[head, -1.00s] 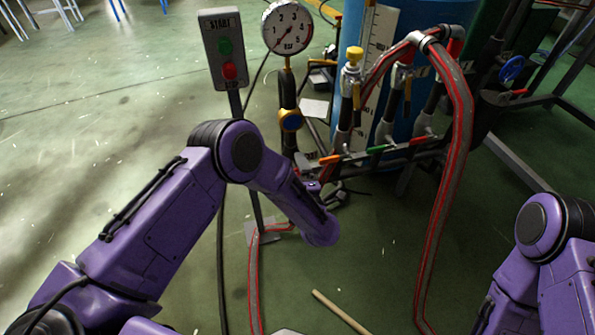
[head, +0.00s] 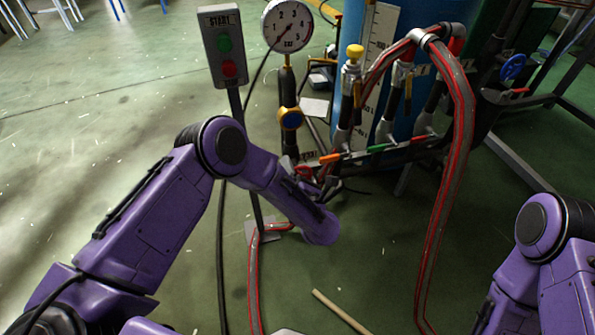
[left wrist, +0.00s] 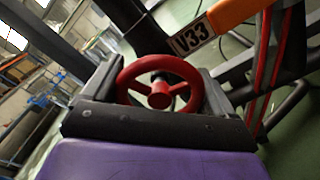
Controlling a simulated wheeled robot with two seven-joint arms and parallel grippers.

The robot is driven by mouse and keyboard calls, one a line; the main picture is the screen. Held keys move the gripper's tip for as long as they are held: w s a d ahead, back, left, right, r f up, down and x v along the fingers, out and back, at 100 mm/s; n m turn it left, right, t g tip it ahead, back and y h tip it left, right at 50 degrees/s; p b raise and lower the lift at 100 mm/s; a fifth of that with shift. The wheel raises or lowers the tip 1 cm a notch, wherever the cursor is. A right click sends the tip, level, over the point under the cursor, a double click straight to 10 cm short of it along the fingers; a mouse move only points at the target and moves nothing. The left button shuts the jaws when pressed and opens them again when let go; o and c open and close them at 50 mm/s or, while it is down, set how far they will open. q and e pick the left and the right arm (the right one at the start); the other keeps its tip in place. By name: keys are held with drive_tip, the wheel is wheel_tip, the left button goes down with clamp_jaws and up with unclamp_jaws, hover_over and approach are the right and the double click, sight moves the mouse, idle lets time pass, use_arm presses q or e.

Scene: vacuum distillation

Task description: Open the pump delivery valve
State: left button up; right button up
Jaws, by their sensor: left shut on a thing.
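A red handwheel (left wrist: 159,95) with spokes sits between the two grey fingers of my left gripper (left wrist: 157,88) in the left wrist view. The fingers bear on the wheel from both sides, so the gripper is shut on it. In the head view my left gripper (head: 318,185) is at the low pipework at the base of the gauge pipe, and a bit of the red wheel (head: 303,171) shows there. The forearm hides part of it. Only my right arm's upper links show at the right edge; its gripper is out of view.
A pressure gauge (head: 288,26) stands above the pipe. A control box (head: 223,46) with green and red buttons is on a post to its left. Orange (head: 330,158) and green handles line the manifold. A red-striped hose (head: 459,150) loops down at right. A wooden stick (head: 340,311) lies on the floor.

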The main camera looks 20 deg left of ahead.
use_arm(q)
drive_tip(key=shift+n+b, duration=0.3)
drive_tip(key=shift+n, duration=1.6)
drive_tip(key=o, duration=0.8)
drive_tip(key=p+v, duration=0.2)
drive_tip(key=v, duration=0.8)
drive_tip(key=shift+s+d, duration=0.25)
